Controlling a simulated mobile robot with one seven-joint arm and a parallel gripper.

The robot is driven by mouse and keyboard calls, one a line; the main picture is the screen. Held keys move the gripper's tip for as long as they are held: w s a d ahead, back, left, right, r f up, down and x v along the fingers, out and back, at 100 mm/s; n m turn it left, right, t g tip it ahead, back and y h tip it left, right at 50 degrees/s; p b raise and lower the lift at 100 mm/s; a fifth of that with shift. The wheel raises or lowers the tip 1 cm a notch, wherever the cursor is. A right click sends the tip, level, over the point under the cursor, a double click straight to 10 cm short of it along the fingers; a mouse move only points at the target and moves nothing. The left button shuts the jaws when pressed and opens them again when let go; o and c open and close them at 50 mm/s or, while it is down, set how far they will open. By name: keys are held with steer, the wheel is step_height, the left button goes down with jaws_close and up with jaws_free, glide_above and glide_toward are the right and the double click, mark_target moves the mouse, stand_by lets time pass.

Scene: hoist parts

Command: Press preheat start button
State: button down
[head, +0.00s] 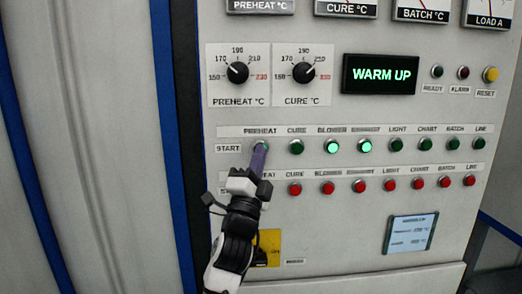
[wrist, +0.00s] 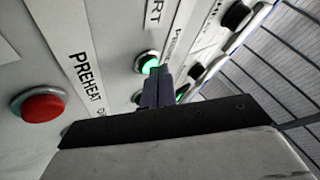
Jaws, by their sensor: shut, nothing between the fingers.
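The preheat start button (head: 260,143) is green and leftmost in the START row, under the PREHEAT label. In the head view my gripper (head: 259,151) is right at it and covers most of it. My gripper is shut and empty, its fingers pointing at the panel. In the wrist view a lit green button (wrist: 148,63) shows at the tips of my gripper (wrist: 157,76). The fingertips overlap its lower edge. I cannot tell how far the button is pushed in.
A row of red buttons (head: 327,188) lies below the green row; my gripper hides its left end. A display (head: 381,73) reads WARM UP. Two dials (head: 238,73) sit above the buttons. In the wrist view a red button (wrist: 40,104) is at the left.

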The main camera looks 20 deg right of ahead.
steer(key=shift+s, duration=0.1)
steer(key=shift+s+a+b, duration=0.25)
steer(key=shift+s+b, duration=0.05)
steer(key=shift+s, duration=0.45)
steer(key=s, duration=0.2)
steer(key=s+a+b, duration=0.1)
steer(key=s, duration=0.1)
steer(key=shift+s+a, duration=0.2)
steer(key=shift+s, duration=0.2)
